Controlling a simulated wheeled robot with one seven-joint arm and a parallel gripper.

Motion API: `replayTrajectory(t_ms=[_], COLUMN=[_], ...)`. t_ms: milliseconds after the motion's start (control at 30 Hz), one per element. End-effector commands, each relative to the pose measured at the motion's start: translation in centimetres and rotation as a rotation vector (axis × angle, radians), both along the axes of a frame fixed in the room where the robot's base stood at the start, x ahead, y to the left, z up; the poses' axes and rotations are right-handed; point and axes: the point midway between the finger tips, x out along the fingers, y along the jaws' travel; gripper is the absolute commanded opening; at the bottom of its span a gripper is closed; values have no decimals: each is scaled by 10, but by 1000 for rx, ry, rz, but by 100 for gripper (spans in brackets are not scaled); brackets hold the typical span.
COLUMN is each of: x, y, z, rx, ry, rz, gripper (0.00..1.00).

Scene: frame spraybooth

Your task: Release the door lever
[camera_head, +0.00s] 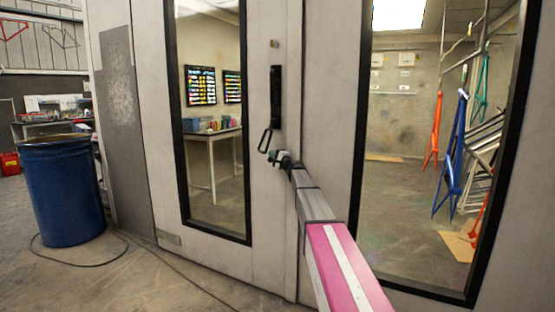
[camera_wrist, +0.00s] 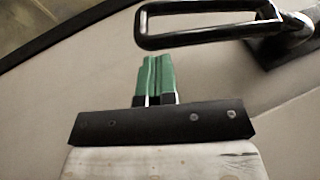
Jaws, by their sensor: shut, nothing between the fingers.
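The door lever (camera_head: 265,141) is a dark loop handle at the lower end of a black upright plate (camera_head: 276,97) on the pale door (camera_head: 265,218). In the wrist view the lever (camera_wrist: 205,40) is a black elongated loop across the top, joined to its mount at the right. My gripper (camera_head: 272,157) is just below the lever in the head view. In the wrist view its green fingers (camera_wrist: 156,75) are together and empty, with their tips just short of the loop. A small gap shows between tips and lever, so they appear apart.
The door has a tall black-framed window (camera_head: 214,115); a larger window (camera_head: 430,150) is at the right. Frames hang beyond the glass. A blue drum (camera_head: 62,195) stands at the left. A cable (camera_head: 110,258) lies on the otherwise clear floor in front.

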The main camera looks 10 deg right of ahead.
Motion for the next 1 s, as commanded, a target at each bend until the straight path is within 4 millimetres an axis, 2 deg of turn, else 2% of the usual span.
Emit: replayTrajectory(t_ms=[567, 767, 1000], x=[6, 16, 35], y=[6, 19, 45], z=[2, 2, 9], rx=[0, 0, -1], ry=[0, 0, -1], rz=[1, 3, 3], gripper=[0, 0, 0])
